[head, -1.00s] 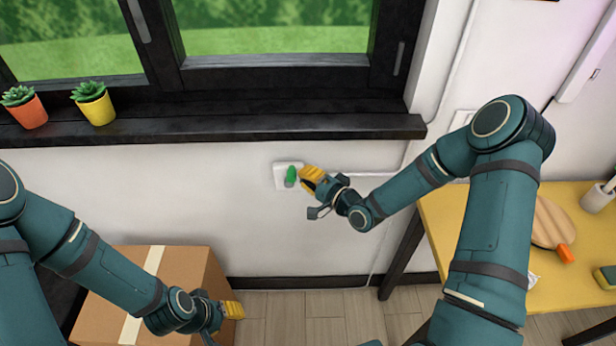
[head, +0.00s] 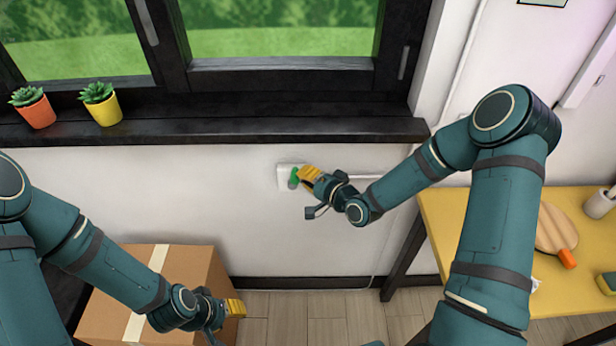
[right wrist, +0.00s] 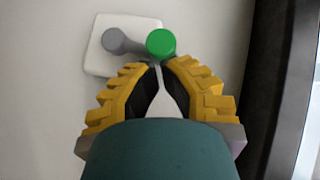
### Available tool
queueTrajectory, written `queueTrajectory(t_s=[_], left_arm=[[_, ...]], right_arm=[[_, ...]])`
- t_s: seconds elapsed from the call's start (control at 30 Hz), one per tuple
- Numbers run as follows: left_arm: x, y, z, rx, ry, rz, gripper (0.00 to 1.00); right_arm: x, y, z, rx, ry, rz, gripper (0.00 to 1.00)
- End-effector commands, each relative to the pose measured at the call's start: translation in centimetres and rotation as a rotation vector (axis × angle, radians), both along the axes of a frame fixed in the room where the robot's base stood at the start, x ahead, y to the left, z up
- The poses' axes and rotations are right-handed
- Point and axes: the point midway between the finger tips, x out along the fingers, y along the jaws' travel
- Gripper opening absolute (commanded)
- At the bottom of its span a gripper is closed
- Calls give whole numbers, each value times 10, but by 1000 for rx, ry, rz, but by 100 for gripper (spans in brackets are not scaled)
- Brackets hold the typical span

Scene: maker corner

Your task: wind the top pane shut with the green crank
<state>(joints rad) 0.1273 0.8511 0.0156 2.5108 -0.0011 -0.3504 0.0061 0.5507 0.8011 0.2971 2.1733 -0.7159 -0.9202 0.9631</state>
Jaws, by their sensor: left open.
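The green crank knob (head: 294,179) sits on a white wall plate (head: 283,184) below the window sill. In the right wrist view the knob (right wrist: 161,43) faces me, at the right end of a grey crank arm (right wrist: 122,41). My right gripper (right wrist: 158,66) has its yellow fingertips drawn nearly together just below the knob. I cannot tell if they touch it; in the head view the right gripper (head: 303,174) is right beside it. My left gripper (head: 238,307) is open and empty by the cardboard box. The window (head: 280,75) shows only its lower part; the top pane is out of view.
Two potted succulents, one orange (head: 37,112) and one yellow (head: 104,109), stand on the dark sill (head: 230,132). A cardboard box (head: 196,265) is on the floor at lower left. A yellow table (head: 450,215) with a wooden paddle (head: 553,230) stands at right.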

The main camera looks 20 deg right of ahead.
Motion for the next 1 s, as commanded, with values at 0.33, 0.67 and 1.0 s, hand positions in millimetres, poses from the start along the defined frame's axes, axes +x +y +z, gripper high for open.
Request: queueTrajectory(t_s=[0.33,0.67,1.0], left_arm=[[2,0,6,1,-4,4,47],[4,1,12,2,-8,6,47],[8,1,27,4,-18,14,47]], right_arm=[[2,13,7,-135,38,5,0],[8,34,12,-394,113,7,0],[14,55,12,-654,187,8,0]])
